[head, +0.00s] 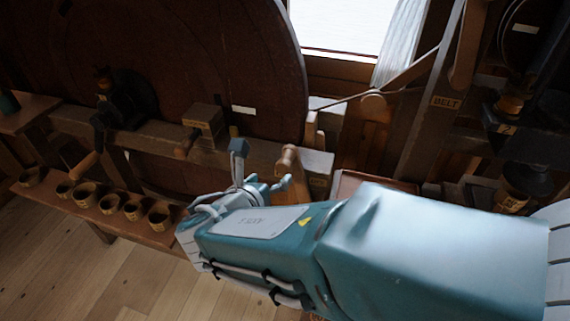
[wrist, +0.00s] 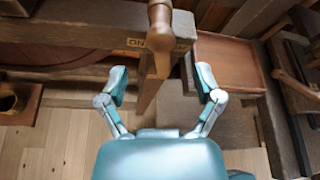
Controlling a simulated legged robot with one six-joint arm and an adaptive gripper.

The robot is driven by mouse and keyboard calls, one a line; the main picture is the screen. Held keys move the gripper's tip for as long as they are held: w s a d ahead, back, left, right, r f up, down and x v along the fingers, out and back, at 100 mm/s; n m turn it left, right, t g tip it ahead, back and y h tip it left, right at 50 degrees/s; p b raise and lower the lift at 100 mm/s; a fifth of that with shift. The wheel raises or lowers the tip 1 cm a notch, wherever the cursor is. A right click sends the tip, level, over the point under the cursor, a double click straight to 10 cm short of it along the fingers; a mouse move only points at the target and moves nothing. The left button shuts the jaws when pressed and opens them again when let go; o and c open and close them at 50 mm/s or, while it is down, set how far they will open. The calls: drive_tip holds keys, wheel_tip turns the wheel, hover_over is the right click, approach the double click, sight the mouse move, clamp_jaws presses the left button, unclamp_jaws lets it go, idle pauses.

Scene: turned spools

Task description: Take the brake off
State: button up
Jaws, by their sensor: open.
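A turned wooden handle (head: 289,158) stands at the right end of the bench beam in the head view, beside the big dark wheel (head: 190,60); it looks like the brake lever. In the wrist view the handle (wrist: 160,38) comes down from the top edge, in front of a label (wrist: 136,43) reading "ON", the rest hidden behind it. My gripper (head: 262,168) is open just before the handle. In the wrist view my gripper (wrist: 161,82) has a finger on either side of the handle's line, with gaps both sides. I cannot tell whether the handle is between the fingertips in depth.
A low bench with several small pots (head: 110,203) stands at the left. A crank (head: 92,155) and a wooden block (head: 203,120) are on the beam. A post labelled "BELT" (head: 446,102) stands at the right. A shallow wooden tray (wrist: 230,62) lies right of the handle.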

sight(281, 169)
drive_tip(key=x, duration=0.7)
drive_tip(key=shift+w, duration=0.15)
clamp_jaws()
